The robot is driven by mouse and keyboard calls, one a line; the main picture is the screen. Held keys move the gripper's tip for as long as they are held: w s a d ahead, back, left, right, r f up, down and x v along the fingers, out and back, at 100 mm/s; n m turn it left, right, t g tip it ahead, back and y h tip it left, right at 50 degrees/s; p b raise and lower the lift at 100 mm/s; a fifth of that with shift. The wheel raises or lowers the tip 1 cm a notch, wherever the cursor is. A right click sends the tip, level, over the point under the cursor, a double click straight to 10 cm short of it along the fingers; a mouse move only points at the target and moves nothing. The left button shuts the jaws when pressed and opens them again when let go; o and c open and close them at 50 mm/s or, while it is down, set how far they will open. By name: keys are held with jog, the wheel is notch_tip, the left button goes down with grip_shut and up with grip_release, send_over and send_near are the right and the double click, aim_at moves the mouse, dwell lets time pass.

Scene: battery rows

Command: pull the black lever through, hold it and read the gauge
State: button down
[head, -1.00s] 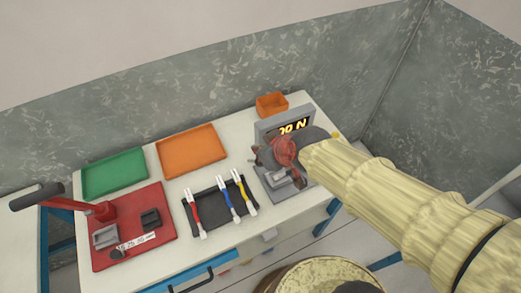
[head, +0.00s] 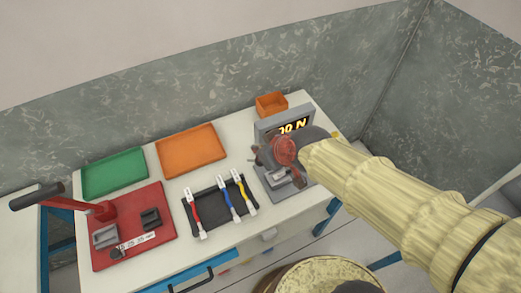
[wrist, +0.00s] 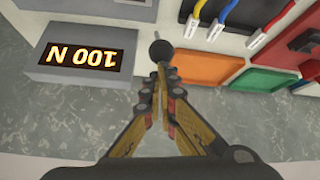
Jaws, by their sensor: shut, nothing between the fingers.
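The gauge (head: 271,128) is a grey box at the back right of the bench. Its lit display reads 100 N in the wrist view (wrist: 88,60), where it appears upside down; in the head view my arm hides part of it. A black ball knob (wrist: 161,50), apparently the lever's end, shows just beyond my fingertips in the wrist view. My gripper (wrist: 160,76) is shut with nothing between its fingers, right at the knob; I cannot tell whether they touch. In the head view my gripper (head: 286,152) is over the grey fixture (head: 280,184) and hides the lever.
A black tray (head: 217,222) holds red, blue and yellow leads left of the fixture. Green (head: 115,172) and orange (head: 190,150) trays lie behind. A small orange bin (head: 271,104) stands beyond the gauge. A red press with a black-gripped handle (head: 37,196) is at left.

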jog(key=shift+s+d+f, duration=0.15)
jog(key=shift+s+f, duration=0.2)
jog(key=shift+f, duration=0.4)
jog(key=r, duration=0.1)
jog(key=w+a+r+p, duration=0.1)
jog(key=r, duration=0.1)
jog(key=w+a+r, duration=0.1)
jog(key=shift+r+p, duration=0.2)
jog(key=shift+p, duration=0.2)
jog(key=s+d+r+p, duration=0.2)
jog(key=s+d+r, duration=0.2)
jog(key=s, duration=0.3)
jog(key=shift+d, duration=0.2)
